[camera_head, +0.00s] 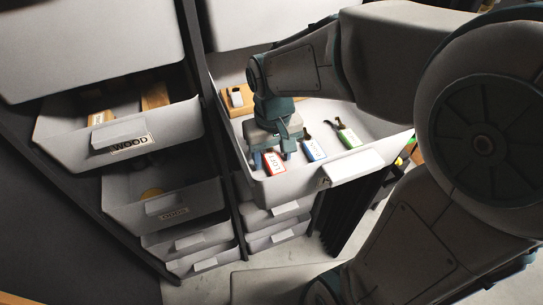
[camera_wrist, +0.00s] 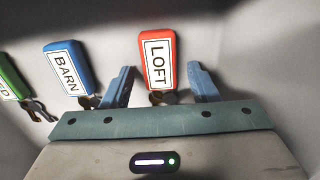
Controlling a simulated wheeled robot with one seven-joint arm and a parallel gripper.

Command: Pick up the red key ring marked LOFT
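The red key ring marked LOFT (camera_wrist: 158,58) lies in an open white drawer (camera_head: 262,190). In the wrist view its tag extends beyond my fingertips, and its keys lie between the two blue fingers. My gripper (camera_wrist: 160,84) is open around it, with a gap on each side of the tag. In the head view my gripper (camera_head: 272,158) points down over the drawer's front left part, and the red tag (camera_head: 274,164) shows beside its fingers. Whether the fingers touch the drawer floor is hard to tell.
A blue key ring marked BARN (camera_wrist: 69,66) lies just left of the red one in the wrist view, close to one finger. A green key ring (camera_head: 349,137) lies farther off. A wooden block (camera_head: 236,99) sits at the drawer's back left. The drawer's front wall is close to my gripper.

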